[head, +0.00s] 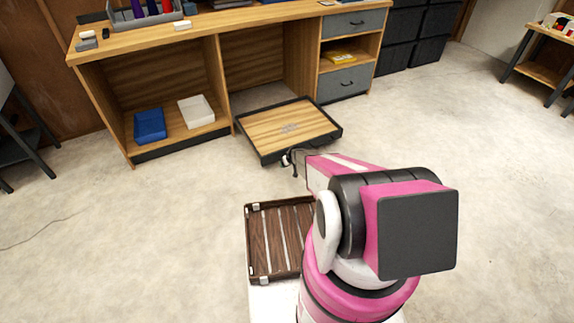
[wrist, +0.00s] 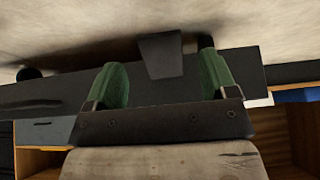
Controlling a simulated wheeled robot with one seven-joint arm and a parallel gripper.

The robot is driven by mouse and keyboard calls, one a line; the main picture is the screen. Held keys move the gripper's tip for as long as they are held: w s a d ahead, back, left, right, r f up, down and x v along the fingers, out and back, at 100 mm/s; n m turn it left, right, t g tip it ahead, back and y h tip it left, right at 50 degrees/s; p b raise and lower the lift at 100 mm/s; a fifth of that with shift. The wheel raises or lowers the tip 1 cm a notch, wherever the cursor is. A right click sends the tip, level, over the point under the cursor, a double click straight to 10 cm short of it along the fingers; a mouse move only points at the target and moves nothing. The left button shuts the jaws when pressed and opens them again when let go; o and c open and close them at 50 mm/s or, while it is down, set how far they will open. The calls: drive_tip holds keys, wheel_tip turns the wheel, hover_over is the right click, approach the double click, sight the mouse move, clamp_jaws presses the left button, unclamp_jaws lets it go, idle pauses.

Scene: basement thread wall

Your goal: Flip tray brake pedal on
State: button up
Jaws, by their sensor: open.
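The tray (head: 275,127) is a low platform with a wood top and black rim, standing on the floor in front of the workbench. In the wrist view its dark edge (wrist: 55,95) runs across the picture. A dark grey tab, which looks like the brake pedal (wrist: 160,54), sticks out from that edge. My gripper (wrist: 160,75) is open, with its green fingers on either side of the tab in the picture. I cannot tell whether they touch it. In the head view my arm mostly hides the gripper, near the tray's front corner.
The wooden workbench (head: 226,31) stands behind the tray, with a blue bin (head: 150,126) and a white bin (head: 196,110) on its lower shelf. A slatted brown crate (head: 250,245) sits beside my arm. The concrete floor is open to the left and right.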

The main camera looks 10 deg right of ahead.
drive_tip(key=v, duration=0.7)
drive_tip(key=shift+s+r, duration=0.15)
drive_tip(key=shift+r, duration=0.05)
drive_tip(key=s+r+m+g+h, duration=0.1)
drive_tip(key=s+r+g, duration=0.2)
drive_tip(key=s+r, duration=1.2)
drive_tip(key=s+a+r+m+g+h, duration=0.1)
drive_tip(key=s+r+m+g, duration=0.1)
drive_tip(key=s+r, duration=1.4)
wheel_tip(320, 180, up, 8)
drive_tip(key=shift+a+r+m+g, duration=0.15)
drive_tip(key=shift+a+m+g, duration=0.15)
drive_tip(key=shift+a+g, duration=0.1)
